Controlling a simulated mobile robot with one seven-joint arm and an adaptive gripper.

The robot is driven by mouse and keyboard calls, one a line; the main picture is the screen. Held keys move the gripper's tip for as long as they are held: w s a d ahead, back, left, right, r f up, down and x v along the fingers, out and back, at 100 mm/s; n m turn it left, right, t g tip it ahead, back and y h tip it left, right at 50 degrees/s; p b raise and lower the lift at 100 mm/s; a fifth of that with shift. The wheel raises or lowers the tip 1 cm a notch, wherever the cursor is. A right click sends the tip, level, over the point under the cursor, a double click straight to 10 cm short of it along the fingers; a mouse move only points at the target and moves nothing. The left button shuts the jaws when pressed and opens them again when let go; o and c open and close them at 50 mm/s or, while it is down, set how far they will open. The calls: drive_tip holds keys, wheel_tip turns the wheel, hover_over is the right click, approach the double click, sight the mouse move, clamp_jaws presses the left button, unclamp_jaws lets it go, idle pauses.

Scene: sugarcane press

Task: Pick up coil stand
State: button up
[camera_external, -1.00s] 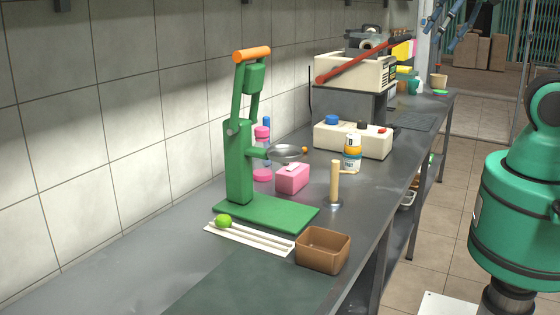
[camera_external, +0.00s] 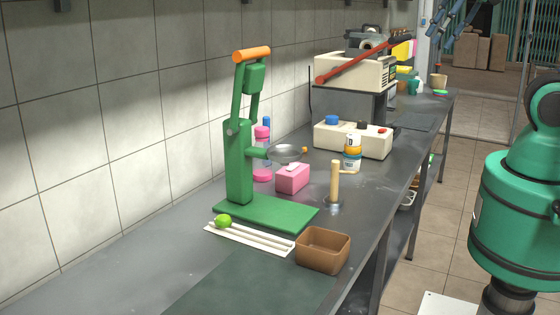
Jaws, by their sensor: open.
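A small stand with an upright pale wooden post and a short side peg (camera_external: 335,182) stands on the grey metal bench, on a round metal base. I take it to be the coil stand, but no coil shows on it. It stands right of the green press and behind the brown box. No gripper can be made out in this view; only a green part of my arm (camera_external: 515,215) shows at the right edge, apart from the stand.
A green press (camera_external: 240,165) with an orange handle stands left of the stand. A brown open box (camera_external: 322,250), a pink box (camera_external: 292,178), an orange-and-white bottle (camera_external: 352,153) and a cream box (camera_external: 365,138) are nearby. The bench front (camera_external: 180,265) is mostly clear.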

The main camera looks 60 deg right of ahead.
drive_tip(key=n+g+p, duration=0.3)
drive_tip(key=g, duration=0.3)
hover_over(335, 170)
drive_tip(key=d, duration=0.1)
drive_tip(key=f, duration=3.1)
drive_tip(key=shift+w+f, duration=0.25)
drive_tip(key=shift+f, duration=0.35)
drive_tip(key=shift+f, duration=0.1)
drive_tip(key=shift+f+b, duration=0.75)
drive_tip(key=shift+f, duration=3.45)
